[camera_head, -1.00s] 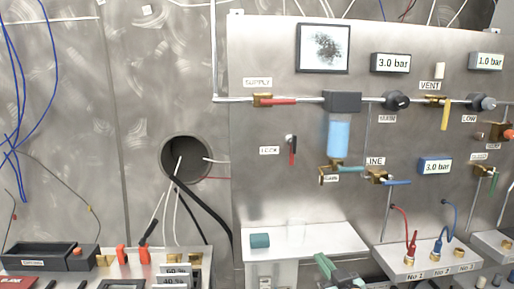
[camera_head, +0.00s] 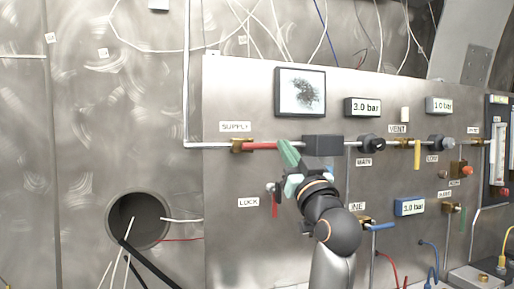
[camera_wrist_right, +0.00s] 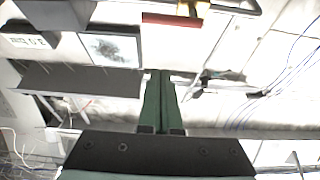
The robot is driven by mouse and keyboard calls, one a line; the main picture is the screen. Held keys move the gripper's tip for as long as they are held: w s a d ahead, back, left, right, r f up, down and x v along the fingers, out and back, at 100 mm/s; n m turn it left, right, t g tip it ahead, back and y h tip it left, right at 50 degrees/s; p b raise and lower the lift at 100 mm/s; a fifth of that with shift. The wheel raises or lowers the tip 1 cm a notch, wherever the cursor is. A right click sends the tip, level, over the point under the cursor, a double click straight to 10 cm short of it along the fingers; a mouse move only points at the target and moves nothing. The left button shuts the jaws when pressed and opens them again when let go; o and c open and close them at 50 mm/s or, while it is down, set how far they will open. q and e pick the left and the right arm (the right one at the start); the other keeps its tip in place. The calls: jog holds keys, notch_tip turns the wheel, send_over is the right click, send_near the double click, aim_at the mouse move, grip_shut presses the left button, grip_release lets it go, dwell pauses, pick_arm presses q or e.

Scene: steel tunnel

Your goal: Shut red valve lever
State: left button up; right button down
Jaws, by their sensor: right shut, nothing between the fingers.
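The red valve lever (camera_head: 262,146) sits at the brass SUPPLY valve (camera_head: 240,146) and lies level, in line with the pipe. In the right wrist view the red lever (camera_wrist_right: 170,19) shows at the top beside a brass piece (camera_wrist_right: 193,9). My right gripper (camera_head: 284,146) has its green fingers together and empty, near the lever's right end. I cannot tell if they touch it. In the right wrist view the closed fingers (camera_wrist_right: 160,73) show apart from the lever in the picture. My left gripper is not in view.
A smaller red handle (camera_head: 275,206) hangs down beside the LOCK label. A dark grey block (camera_head: 323,145) stands on the pipe right of my fingers. A framed picture (camera_head: 300,92) is above. A yellow lever (camera_head: 417,155) hangs further right. A round hole (camera_head: 138,220) with cables is at lower left.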

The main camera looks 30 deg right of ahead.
aim_at(260, 146)
jog(key=shift+s, duration=0.1)
jog(key=shift+r, duration=0.1)
jog(key=p+x, duration=0.2)
jog(key=x, duration=0.7)
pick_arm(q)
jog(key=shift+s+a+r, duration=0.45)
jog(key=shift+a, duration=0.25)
pick_arm(e)
jog(key=f, duration=0.1)
jog(key=w+f, duration=0.1)
jog(key=f, duration=0.1)
jog(key=shift+w+d+f, duration=0.15)
jog(key=shift+w+f, duration=0.05)
jog(key=shift+w, duration=0.1)
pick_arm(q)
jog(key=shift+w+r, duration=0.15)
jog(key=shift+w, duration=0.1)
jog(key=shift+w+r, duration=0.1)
pick_arm(e)
jog(key=shift+d, duration=0.15)
